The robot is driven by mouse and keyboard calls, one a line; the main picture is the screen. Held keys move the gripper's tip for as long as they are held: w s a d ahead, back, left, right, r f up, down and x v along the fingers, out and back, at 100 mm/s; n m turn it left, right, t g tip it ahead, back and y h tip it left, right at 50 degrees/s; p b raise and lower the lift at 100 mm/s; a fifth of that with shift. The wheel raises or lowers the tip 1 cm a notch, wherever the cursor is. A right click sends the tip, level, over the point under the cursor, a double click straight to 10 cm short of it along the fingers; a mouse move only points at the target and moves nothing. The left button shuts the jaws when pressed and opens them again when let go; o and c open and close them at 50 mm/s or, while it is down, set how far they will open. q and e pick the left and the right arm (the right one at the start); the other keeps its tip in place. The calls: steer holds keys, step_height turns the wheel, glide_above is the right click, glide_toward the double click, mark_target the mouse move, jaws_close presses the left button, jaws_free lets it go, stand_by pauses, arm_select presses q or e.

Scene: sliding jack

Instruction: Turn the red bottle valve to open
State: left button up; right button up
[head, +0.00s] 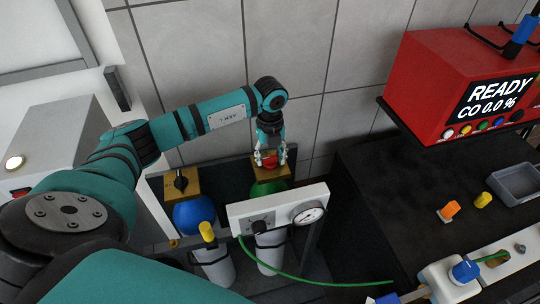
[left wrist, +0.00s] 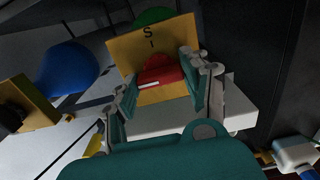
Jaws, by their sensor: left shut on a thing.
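The red bottle valve (head: 270,161) is a red knob on a brass block (head: 262,174) on top of the green-shouldered bottle (head: 266,188). My left gripper (head: 270,157) reaches down from above and is shut on the red valve. In the left wrist view the red knob (left wrist: 162,71) sits between the two fingers of my left gripper (left wrist: 165,85). A white line marks the knob's near side, and the brass plate (left wrist: 123,58) behind it carries an S and a short mark. The fingers hide the knob's sides. My right gripper is not in view.
A blue-shouldered bottle (head: 193,215) with a black valve knob (head: 180,181) stands just left. A white panel (head: 240,216) with a gauge (head: 308,213) is in front of the bottles. A dark bench (head: 400,200) and a red READY analyser (head: 440,70) are at the right.

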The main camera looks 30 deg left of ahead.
mark_target(270, 157)
arm_select(q)
steer(key=shift+w, duration=0.1)
stand_by(0.3)
steer(key=o, duration=1.2)
steer(key=shift+c, duration=0.2)
step_height(270, 157, up, 12)
